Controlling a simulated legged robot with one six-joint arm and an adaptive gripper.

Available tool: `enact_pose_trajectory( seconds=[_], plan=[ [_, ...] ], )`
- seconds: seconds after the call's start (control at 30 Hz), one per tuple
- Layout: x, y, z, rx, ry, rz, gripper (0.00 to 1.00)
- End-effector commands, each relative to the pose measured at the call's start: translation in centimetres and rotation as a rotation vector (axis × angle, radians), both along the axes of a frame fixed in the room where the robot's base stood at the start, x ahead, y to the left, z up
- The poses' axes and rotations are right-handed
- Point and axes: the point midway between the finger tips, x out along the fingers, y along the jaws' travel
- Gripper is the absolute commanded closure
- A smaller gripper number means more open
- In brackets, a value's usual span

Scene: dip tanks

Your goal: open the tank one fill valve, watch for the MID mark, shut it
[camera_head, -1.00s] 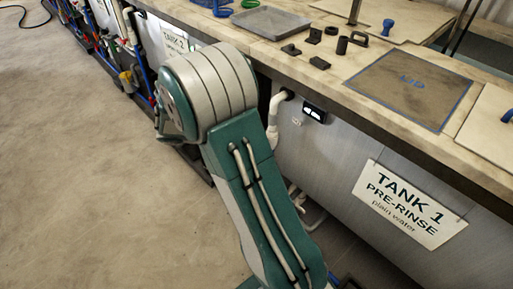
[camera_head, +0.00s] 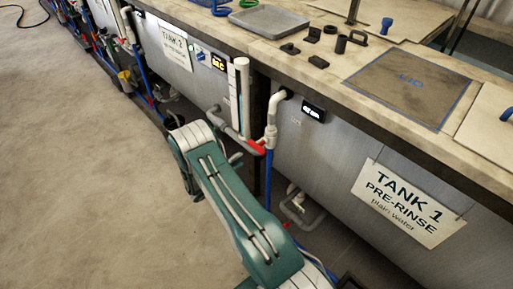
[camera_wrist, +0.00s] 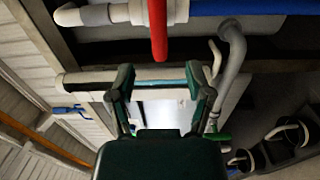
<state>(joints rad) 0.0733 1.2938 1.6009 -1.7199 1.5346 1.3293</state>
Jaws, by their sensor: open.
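The tank one front (camera_head: 350,150) carries a white "TANK 1 PRE-RINSE plain water" sign (camera_head: 410,203). A red lever (camera_head: 257,147) sits on the white and blue pipe at the tank's left end. The red lever also shows at the top of the wrist view (camera_wrist: 158,30), beyond my gripper and not between its fingers. My gripper (camera_wrist: 162,82) is open and empty in the wrist view, its fingertips apart. In the head view my arm hides it. A clear upright tube (camera_head: 238,95) stands left of the pipe; its marks and level are too small to read.
A small dark display (camera_head: 313,112) is on tank one, unreadable. Tank two's sign (camera_head: 176,48) and more piping stand to the left. White pipe (camera_wrist: 85,15) and grey pipe (camera_wrist: 232,65) lie close around my gripper. The floor (camera_head: 80,170) at left is clear.

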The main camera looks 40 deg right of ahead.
Motion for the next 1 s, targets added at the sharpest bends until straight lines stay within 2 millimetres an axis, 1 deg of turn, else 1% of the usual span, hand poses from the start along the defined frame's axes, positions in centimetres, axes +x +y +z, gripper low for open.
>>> enact_pose_trajectory(
  seconds=[0.03,0.3,0.4,0.5,0.63,0.9,0.97,1.0],
  plan=[
    [0.0,-0.9,0.0,0.0,0.0,-0.003,0.34],
    [0.4,-5.9,0.0,0.001,0.001,-0.005,0.34],
    [0.5,-7.5,0.0,0.0,0.0,-0.004,0.34],
    [0.6,-8.7,0.0,0.001,0.002,-0.003,0.34],
    [0.7,-9.5,0.0,0.001,0.002,-0.002,0.34],
    [0.7,-9.6,0.0,0.001,0.002,-0.001,0.34],
    [0.7,-9.6,0.0,0.001,0.002,-0.002,0.61],
    [0.7,-9.6,0.0,0.001,0.002,-0.002,0.79]
  ],
)
